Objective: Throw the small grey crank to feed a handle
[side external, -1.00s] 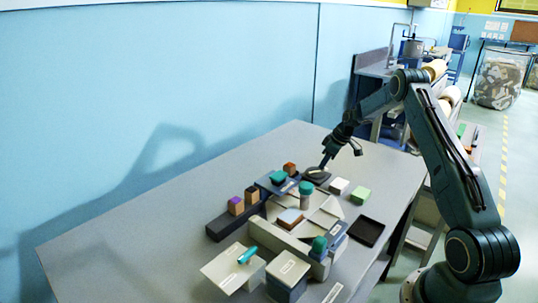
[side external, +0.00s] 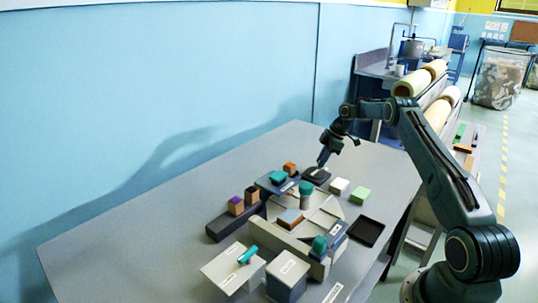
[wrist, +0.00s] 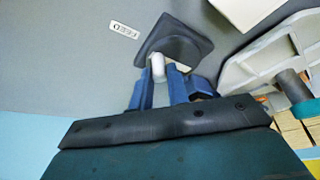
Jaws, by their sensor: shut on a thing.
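The small grey crank shows in the wrist view as a short light grey upright grip (wrist: 158,68) on a dark base plate (wrist: 178,44). A label reading FEED (wrist: 124,30) lies beside the plate. My gripper (wrist: 160,78) has its blue fingers on either side of the grip and is shut on it. In the side external view my gripper (side external: 322,162) points down at the dark base plate (side external: 316,176) at the back of the table group. The crank itself is too small to make out there. No handle can be told for certain.
A pale fixture (side external: 322,216) with a teal-topped post (side external: 306,188) stands in front of the crank. White (side external: 340,184) and green (side external: 360,194) blocks and a black tray (side external: 366,232) lie to the right. The table's left side is clear.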

